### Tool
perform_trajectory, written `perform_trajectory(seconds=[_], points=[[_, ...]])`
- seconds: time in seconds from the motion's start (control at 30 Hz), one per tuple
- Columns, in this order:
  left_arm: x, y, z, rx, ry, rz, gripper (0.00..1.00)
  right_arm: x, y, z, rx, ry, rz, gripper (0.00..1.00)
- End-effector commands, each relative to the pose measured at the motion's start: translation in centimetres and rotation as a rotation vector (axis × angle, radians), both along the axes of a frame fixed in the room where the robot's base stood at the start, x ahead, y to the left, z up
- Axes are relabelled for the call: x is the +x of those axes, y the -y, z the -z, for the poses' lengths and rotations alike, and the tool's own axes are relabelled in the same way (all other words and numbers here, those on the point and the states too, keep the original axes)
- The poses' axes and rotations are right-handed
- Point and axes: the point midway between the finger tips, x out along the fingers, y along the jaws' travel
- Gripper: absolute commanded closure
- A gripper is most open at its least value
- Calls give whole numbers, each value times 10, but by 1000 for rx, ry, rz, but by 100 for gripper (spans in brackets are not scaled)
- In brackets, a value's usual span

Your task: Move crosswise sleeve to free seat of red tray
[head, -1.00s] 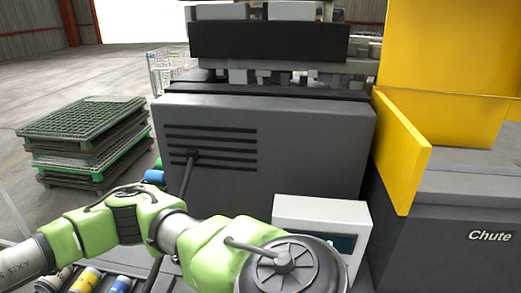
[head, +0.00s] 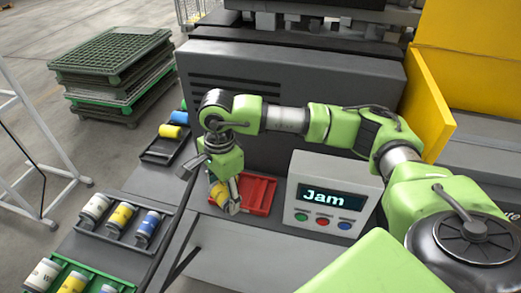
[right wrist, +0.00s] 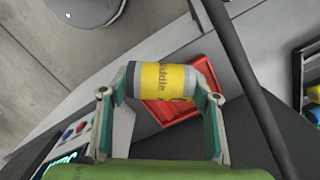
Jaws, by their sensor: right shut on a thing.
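My right gripper (head: 225,195) is shut on a yellow sleeve with grey ends (head: 219,193), held by its two ends. In the right wrist view the sleeve (right wrist: 163,82) lies crosswise between the fingers, with partly readable lettering on its yellow band. The red tray (head: 261,196) lies on the grey bench just right of the gripper in the head view. In the right wrist view the red tray (right wrist: 208,52) shows behind the sleeve, which hides part of it. Its visible part looks empty. My left gripper is not in view.
A control box (head: 334,192) reading "Jam" stands right of the red tray. Dark trays with sleeves (head: 150,155) (head: 112,235) and a green tray (head: 62,262) lie left. A dark pole passes close to the gripper. The grey machine (head: 290,75) stands behind.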

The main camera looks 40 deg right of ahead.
Motion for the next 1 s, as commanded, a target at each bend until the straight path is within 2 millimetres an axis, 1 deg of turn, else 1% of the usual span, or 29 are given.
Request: perform_trajectory(seconds=[0.03,0.07,0.1,0.2,0.3,0.4,0.5,0.67,0.87,1.0], points=[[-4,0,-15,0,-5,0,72,8,19,-8,-34,0,146,76],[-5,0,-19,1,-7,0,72,13,30,-9,-53,-4,236,76],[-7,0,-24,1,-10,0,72,19,45,-9,-80,-8,352,76],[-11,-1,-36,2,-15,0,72,29,82,-11,-139,-33,624,76],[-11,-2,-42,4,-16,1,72,34,108,-10,-177,-61,805,76],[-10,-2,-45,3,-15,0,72,36,123,-9,-196,-78,902,76],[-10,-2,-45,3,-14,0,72,37,130,-8,-205,-86,944,76],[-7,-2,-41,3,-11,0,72,37,130,-1,-207,-87,953,76],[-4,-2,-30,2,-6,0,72,37,130,15,-206,-87,950,76],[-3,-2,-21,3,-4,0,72,37,130,32,-206,-88,950,76]])
